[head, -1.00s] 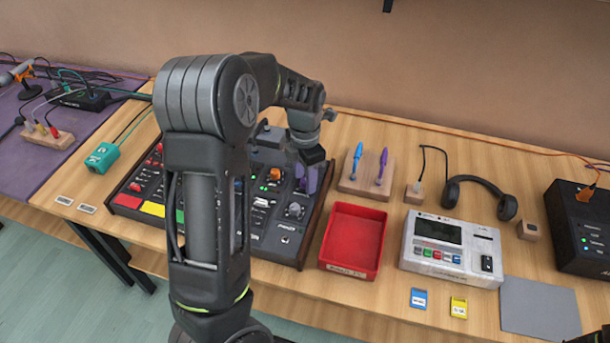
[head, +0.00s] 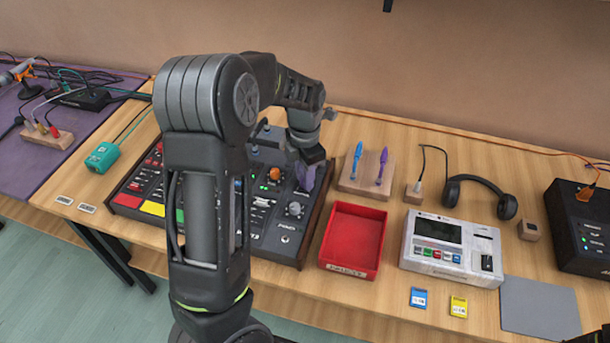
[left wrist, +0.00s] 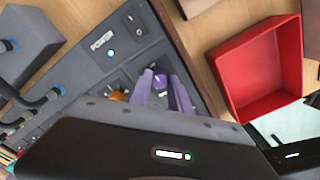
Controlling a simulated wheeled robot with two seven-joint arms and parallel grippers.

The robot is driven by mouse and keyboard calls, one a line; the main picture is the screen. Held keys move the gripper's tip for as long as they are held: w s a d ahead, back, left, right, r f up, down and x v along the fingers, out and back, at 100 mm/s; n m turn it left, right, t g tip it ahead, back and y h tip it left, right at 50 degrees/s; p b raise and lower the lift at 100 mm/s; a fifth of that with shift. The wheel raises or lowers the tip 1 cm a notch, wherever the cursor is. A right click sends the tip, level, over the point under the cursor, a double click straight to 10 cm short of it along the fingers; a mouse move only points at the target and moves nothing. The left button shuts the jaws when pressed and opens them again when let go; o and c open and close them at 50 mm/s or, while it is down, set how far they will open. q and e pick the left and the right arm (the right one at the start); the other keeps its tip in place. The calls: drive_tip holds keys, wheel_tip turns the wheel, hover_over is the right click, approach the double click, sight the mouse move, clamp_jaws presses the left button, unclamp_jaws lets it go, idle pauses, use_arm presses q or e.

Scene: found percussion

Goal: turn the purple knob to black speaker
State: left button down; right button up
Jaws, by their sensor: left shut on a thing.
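The mixer console (head: 258,222) is a dark panel with wooden sides, coloured keys, knobs and small lights. My left gripper (head: 306,180) reaches down over its right part with purple-grey fingers. In the left wrist view the fingers (left wrist: 163,82) are closed around the small purple knob (left wrist: 161,79), which stands on the panel. The knob's pointer and any marks around it are too small or hidden to read. In the head view the fingers hide the knob. No label reading black speaker can be made out.
An orange knob (head: 275,174) sits close to the left of the fingers. A red tray (head: 352,267) stands just right of the console. A wooden block with blue and purple sticks (head: 352,186), a white device (head: 452,272), headphones (head: 482,182) and a black box (head: 580,245) lie further right.

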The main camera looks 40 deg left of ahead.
use_arm(q)
drive_tip(key=shift+m, duration=0.4)
drive_tip(key=m, duration=0.6)
drive_tip(key=m+b, duration=0.1)
drive_tip(key=m, duration=0.9)
drive_tip(key=m+b, duration=0.1)
drive_tip(key=m, duration=0.2)
drive_tip(key=shift+m, duration=0.3)
drive_tip(key=m, duration=0.6)
drive_tip(key=shift+m+b, duration=0.3)
drive_tip(key=shift+b, duration=0.05)
drive_tip(key=c, duration=1.2)
unclamp_jaws()
drive_tip(key=shift+c, duration=0.2)
